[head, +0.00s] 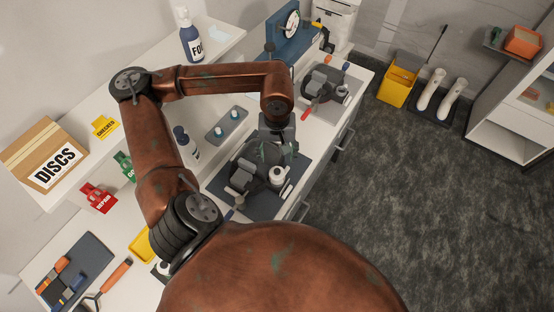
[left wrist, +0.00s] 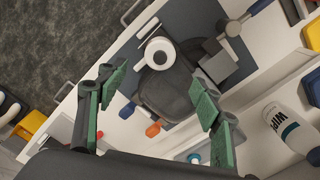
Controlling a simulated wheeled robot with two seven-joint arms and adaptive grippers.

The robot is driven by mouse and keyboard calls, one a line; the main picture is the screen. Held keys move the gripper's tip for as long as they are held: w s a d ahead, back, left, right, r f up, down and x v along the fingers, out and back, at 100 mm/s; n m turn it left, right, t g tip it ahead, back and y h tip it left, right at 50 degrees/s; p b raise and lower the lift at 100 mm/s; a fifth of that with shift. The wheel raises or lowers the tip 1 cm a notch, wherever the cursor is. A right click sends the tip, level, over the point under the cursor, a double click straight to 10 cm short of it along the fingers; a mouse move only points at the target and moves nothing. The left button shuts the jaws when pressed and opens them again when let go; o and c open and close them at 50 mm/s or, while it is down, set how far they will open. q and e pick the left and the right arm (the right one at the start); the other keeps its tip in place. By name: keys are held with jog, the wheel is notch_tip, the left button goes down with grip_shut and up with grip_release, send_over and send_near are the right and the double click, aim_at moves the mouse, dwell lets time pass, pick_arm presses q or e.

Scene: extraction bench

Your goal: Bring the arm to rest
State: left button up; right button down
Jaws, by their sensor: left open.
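My left gripper (head: 277,150) hangs at the end of the bent copper arm, over a dark device on the bench. Its green-padded fingers are spread apart with nothing between them in the left wrist view (left wrist: 158,92). Below them is the dark rounded device (left wrist: 165,95), which also shows in the head view (head: 243,178), partly hidden by the gripper. A pale cylinder with a dark centre (left wrist: 158,53) is at the device; it shows in the head view too (head: 277,176). I cannot tell whether the fingers touch anything. My right gripper is not in view.
A white bottle (left wrist: 288,130) stands close beside the device. A grey tray with light-blue knobs (head: 226,125) and a second dark device (head: 325,85) are farther back. A box marked DISCS (head: 45,155) sits on the shelf at left. A yellow bin (head: 397,84) stands on the floor.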

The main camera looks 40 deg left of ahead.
aim_at(277, 170)
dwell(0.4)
pick_arm(q)
notch_tip(277, 170, down, 12)
jog(key=shift+r, duration=0.15)
jog(key=shift+r+p, duration=0.4)
jog(key=shift+p, duration=0.1)
jog(key=shift+d, duration=0.1)
